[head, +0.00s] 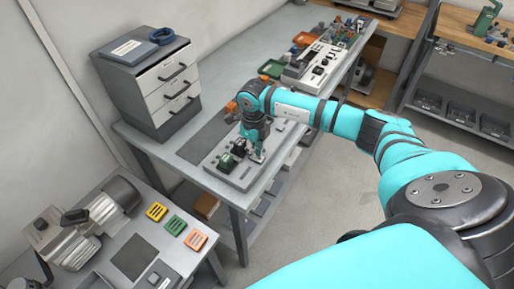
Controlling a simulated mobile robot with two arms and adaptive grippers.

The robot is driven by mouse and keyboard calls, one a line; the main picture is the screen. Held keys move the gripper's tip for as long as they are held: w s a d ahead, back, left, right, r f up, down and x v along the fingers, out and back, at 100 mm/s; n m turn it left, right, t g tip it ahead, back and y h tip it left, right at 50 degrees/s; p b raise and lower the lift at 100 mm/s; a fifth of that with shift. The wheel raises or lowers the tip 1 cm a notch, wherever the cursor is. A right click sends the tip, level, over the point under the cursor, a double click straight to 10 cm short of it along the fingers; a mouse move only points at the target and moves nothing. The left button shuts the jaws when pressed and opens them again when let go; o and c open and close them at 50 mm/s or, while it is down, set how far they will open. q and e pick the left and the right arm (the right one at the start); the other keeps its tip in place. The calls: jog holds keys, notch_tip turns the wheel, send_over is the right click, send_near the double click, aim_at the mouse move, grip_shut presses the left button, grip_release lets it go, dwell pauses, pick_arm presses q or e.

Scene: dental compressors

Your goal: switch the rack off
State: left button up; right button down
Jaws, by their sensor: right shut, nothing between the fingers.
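A low grey panel (232,176) lies on the near end of the grey bench and carries small dark and green blocks (227,162). Which part of it is the rack's switch is too small to tell. My right gripper (258,157) points down over the right part of this panel, with its fingers shut and nothing between them. The fingertips are close to the panel's surface; whether they touch it I cannot tell. The gripper hides part of the panel behind it. My left gripper is not in view.
A three-drawer cabinet (166,89) stands on the bench to the left. Another panel with dark parts (318,64) and green and orange trays lie farther along the bench. A side table at lower left holds a silver machine (100,212) and coloured tiles (176,225). Floor (320,190) is clear.

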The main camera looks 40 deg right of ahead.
jog(key=shift+r+p, duration=1.7)
jog(key=shift+r, duration=1.45)
jog(key=shift+f, duration=0.1)
